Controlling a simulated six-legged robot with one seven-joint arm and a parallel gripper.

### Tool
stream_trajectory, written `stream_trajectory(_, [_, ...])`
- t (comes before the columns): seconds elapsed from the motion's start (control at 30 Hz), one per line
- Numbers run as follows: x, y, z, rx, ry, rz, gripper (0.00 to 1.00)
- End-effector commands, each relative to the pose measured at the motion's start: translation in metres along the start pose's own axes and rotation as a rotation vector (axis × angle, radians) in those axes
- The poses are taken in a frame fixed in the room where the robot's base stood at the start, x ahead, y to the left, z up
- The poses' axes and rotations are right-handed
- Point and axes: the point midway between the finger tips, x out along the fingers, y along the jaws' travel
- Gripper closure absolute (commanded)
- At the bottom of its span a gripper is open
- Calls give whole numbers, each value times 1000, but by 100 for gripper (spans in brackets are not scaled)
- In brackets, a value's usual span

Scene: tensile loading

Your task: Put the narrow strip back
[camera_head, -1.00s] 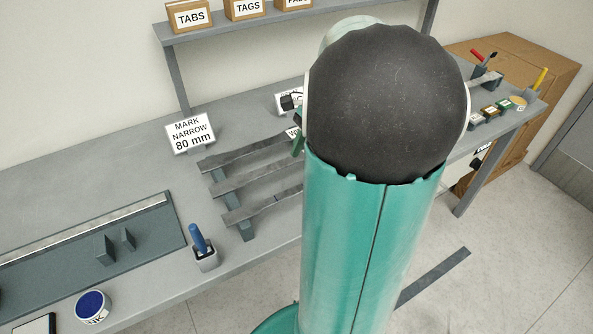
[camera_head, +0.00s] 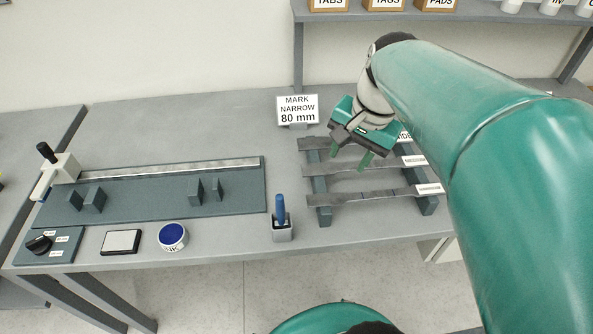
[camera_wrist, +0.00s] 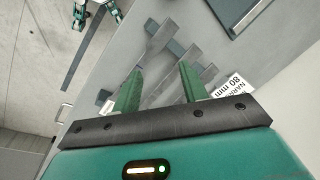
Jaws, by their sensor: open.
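Three grey metal strips lie across a dark two-rail rack (camera_head: 318,186) on the bench. The back strip (camera_head: 314,143) is partly hidden by my gripper; a label at its right end reads "WIDE" in part. The middle strip (camera_head: 347,171) and front strip (camera_head: 370,197) have end labels too small to read. I cannot tell which is the narrow one. The front strip shows faint dark cross marks. My gripper (camera_head: 351,155) is open and empty, its fingers over the back and middle strips. The wrist view shows both green fingers (camera_wrist: 158,88) apart, with strips beyond them.
A "MARK NARROW 80 mm" sign (camera_head: 297,109) stands behind the rack. Left of it are a blue-handled tool in a holder (camera_head: 281,222), an ink pot (camera_head: 172,237), a pad (camera_head: 121,242) and a plate with a ruler (camera_head: 150,205).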

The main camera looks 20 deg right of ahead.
Motion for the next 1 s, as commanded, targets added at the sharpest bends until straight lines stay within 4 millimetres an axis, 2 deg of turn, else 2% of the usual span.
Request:
stream_trajectory(0.03, [-1,-11,23,-147,46,-11,57])
stream_trajectory(0.1, [0,-21,49,-344,109,-21,57])
stream_trajectory(0.2, [2,-30,81,-600,197,-36,57])
stream_trajectory(0.33, [5,-35,109,-832,282,-52,57])
stream_trajectory(0.5, [7,-36,119,-933,321,-56,57])
stream_trajectory(1.0, [7,-36,118,-929,320,-55,57])
